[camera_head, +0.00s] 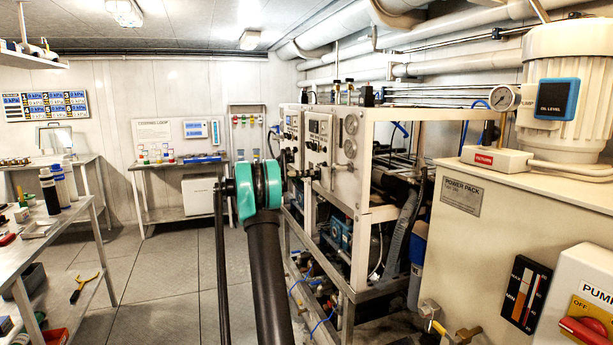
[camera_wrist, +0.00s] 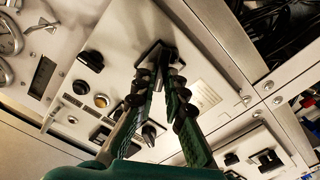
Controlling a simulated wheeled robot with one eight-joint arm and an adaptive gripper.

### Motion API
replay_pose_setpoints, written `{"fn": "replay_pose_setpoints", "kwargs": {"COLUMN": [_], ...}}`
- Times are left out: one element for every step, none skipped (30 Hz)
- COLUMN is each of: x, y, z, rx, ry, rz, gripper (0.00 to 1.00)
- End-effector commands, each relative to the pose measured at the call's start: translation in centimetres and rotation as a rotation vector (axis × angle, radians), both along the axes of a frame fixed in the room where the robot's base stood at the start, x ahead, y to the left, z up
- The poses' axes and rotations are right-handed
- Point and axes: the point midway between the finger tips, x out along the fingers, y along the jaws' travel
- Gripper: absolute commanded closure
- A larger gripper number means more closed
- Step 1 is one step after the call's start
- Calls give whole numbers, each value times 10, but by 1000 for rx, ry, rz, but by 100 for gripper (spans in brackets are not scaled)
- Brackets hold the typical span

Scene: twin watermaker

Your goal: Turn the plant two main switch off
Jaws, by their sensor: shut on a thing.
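In the wrist view my gripper (camera_wrist: 160,68) reaches a pale control panel, with its green, black-padded fingers converging at the tips. The fingertips are shut on a black switch (camera_wrist: 152,48), which is mostly hidden between them. Its handle angle and label cannot be read. In the head view the white panels (camera_head: 318,135) stand on the front of a framed machine. My arm with its teal joint rises in front of them, and my gripper cannot be made out there.
Another black knob (camera_wrist: 90,60) and round buttons sit left of my fingers in the wrist view. A smaller knob (camera_wrist: 148,132) lies close to them. A power pack (camera_head: 510,225) stands at the right, a workbench (camera_head: 45,232) at the left. The floor between is open.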

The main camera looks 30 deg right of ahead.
Motion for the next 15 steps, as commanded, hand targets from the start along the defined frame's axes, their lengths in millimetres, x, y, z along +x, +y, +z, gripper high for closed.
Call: {"fn": "replay_pose_setpoints", "kwargs": {"x": [0, 0, 0, 1, 1, 1, 1, 1, 1, 1, 1, 1, 1, 1, 1], "y": [0, 0, 0, 0, 0, 0, 0, 0, 0, 0, 0, 0, 0, 0, 0], "z": [0, 0, 0, 0, 0, 0, 0, 0, 0, 0, 0, 0, 0, 0, 0], "rx": [9, 16, 25, 32, 38, 47, 54, 60, 69, 76, 83, 92, 98, 105, 114], "ry": [41, 68, 105, 133, 161, 197, 226, 253, 290, 318, 345, 382, 410, 438, 475], "rz": [1, 1, 1, 1, 1, 1, 1, 1, 1, 1, 1, 1, 1, 1, 2], "gripper": [100, 100, 100, 100, 100, 100, 100, 100, 100, 100, 100, 100, 100, 100, 100]}}
